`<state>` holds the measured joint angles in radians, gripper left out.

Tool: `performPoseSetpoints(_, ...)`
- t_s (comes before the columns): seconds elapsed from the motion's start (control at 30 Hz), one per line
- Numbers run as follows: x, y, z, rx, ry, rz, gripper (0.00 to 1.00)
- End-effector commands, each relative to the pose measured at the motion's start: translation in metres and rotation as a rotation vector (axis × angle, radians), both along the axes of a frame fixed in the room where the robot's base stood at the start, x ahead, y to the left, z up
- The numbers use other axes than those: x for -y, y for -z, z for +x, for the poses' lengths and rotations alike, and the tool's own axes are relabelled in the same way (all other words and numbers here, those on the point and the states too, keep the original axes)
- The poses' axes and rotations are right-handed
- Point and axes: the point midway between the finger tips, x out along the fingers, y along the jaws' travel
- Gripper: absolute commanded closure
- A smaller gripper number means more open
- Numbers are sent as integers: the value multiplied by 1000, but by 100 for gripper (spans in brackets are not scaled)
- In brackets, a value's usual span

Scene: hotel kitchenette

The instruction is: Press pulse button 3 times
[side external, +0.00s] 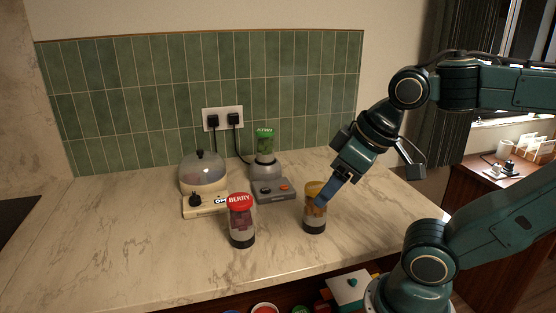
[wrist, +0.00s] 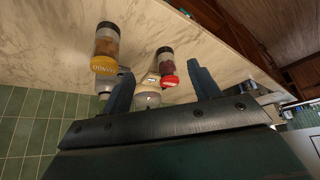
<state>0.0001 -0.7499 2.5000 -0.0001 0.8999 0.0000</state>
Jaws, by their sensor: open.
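The grey blender base (side external: 275,190) stands near the back of the counter, with an orange button (side external: 284,187) on its front panel. An upturned cup with a green KIWI lid (side external: 264,134) sits on the blender. My gripper (side external: 322,196) overlaps the yellow-lidded cup (side external: 314,222) in the side view. In the wrist view my gripper (wrist: 160,72) is open and that yellow-lidded cup (wrist: 106,48) is outside the fingers, to their left. The red-lidded BERRY cup (side external: 241,222) stands on the counter; it also shows in the wrist view (wrist: 167,66).
A cream cooker with a domed lid (side external: 203,178) stands left of the blender. A wall socket (side external: 222,119) with two black plugs is behind. An open drawer with coloured items (side external: 265,308) is below the counter's front edge. The front left counter is clear.

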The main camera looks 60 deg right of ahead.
Motion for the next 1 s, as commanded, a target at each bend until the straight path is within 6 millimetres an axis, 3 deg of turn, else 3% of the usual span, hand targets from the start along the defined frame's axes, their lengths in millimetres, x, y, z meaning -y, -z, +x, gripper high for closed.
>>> performPoseSetpoints(0.07,0,0,0,0,0,0,41)
performPoseSetpoints(0.37,0,0,0,0,0,0,100)
performPoseSetpoints(1.0,0,0,0,0,0,0,100)
